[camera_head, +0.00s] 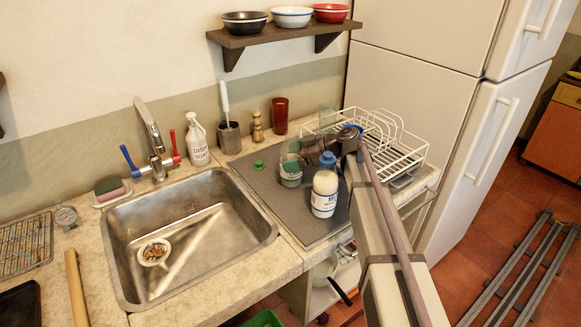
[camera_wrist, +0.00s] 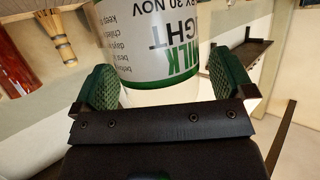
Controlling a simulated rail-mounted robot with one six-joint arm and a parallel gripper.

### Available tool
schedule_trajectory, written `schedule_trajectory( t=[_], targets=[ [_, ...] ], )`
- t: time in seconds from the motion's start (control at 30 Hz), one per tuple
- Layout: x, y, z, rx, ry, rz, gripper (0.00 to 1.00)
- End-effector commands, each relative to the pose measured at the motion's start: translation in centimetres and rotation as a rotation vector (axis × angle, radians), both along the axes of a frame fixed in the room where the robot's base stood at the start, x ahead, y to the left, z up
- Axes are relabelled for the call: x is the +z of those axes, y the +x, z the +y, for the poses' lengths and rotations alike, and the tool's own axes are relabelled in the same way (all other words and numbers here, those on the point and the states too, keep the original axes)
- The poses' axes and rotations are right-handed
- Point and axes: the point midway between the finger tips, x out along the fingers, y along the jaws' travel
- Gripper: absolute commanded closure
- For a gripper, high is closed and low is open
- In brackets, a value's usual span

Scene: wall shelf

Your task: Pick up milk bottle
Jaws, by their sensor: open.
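A white milk bottle (camera_wrist: 150,45) with a green-banded label reading "MILK" and "LIGHT" fills the upper middle of the wrist view, upside down in the picture. My gripper (camera_wrist: 150,85) is open, with one green-padded finger on each side of the bottle. A gap shows at least on the right side; firm contact is not visible. In the head view, my gripper (camera_head: 309,140) is over the back of the grey mat. A green-and-white container (camera_head: 291,173) stands beside it, partly hidden. A second milk bottle (camera_head: 325,190), with a blue cap and blue lettering, stands upright in front.
A white wire dish rack (camera_head: 405,155) stands right of my gripper. The sink (camera_head: 190,240) lies left, and a shelf with bowls (camera_head: 265,35) hangs above.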

Motion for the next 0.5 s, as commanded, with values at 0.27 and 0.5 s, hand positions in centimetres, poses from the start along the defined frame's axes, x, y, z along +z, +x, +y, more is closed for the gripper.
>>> schedule_trajectory(
  t=[0.27,0.5],
  targets=[
    [0.07,0.01,-0.02,-0.001,0.000,0.001,0.11],
    [0.07,0.01,-0.03,-0.001,0.000,0.001,0.33]
  ],
)
